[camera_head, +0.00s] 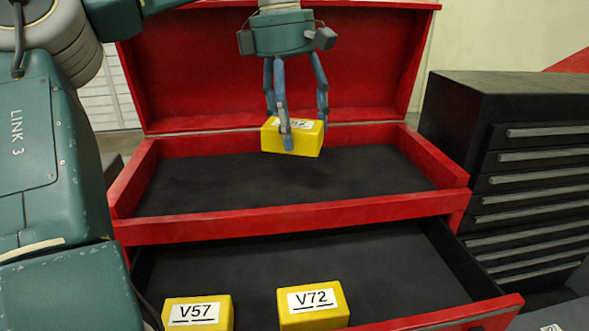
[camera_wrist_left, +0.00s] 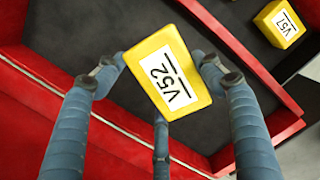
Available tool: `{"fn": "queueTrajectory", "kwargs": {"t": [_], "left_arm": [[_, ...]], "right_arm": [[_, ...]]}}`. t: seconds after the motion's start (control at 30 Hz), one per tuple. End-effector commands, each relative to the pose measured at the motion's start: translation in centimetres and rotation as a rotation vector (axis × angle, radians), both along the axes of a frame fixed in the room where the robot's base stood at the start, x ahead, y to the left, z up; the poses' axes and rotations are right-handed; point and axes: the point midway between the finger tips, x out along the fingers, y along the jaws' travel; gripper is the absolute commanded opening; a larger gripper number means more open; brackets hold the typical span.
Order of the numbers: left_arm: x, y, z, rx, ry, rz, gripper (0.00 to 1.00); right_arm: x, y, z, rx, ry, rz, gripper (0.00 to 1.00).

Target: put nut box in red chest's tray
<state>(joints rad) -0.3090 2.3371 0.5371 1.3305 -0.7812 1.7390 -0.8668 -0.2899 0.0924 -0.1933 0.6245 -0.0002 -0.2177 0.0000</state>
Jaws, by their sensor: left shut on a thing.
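A yellow nut box (camera_head: 292,139) with a white label is held in my left gripper (camera_head: 299,118), which is shut on it. In the left wrist view the held box (camera_wrist_left: 168,76) reads V52 and sits between the fingers of my left gripper (camera_wrist_left: 165,85). The box hangs over the back part of the red chest's top tray (camera_head: 290,222), which has a bare black floor. A gap to the floor cannot be judged exactly. My right gripper is not in view.
The drawer (camera_head: 400,265) below is pulled out. It holds a yellow box V57 (camera_head: 197,313) and a yellow box V72 (camera_head: 312,305). The raised red lid (camera_head: 200,85) stands behind my gripper. A black drawer cabinet (camera_head: 520,160) stands at the right.

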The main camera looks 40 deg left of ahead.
Motion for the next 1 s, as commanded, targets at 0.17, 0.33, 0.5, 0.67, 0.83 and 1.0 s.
{"fn": "queueTrajectory", "kwargs": {"t": [0.17,0.33,0.5,0.67,0.83,1.0], "left_arm": [[-0.1,-0.1,-3.7,-0.003,0.001,-0.003,0.29],[0.0,0.0,-5.4,-0.001,0.000,0.000,0.29],[-0.1,0.0,-7.4,-0.002,0.001,-0.001,0.29],[0.0,0.0,-9.1,-0.001,-0.001,-0.001,0.29],[0.0,0.0,-9.3,0.000,-0.002,0.000,0.29],[0.0,0.0,-9.6,0.000,-0.002,0.000,0.29]], "right_arm": [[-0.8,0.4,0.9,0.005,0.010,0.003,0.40],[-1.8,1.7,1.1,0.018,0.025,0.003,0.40],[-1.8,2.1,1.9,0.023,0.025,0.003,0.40],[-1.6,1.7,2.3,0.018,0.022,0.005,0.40],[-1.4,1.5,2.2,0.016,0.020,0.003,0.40],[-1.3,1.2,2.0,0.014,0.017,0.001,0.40]]}}
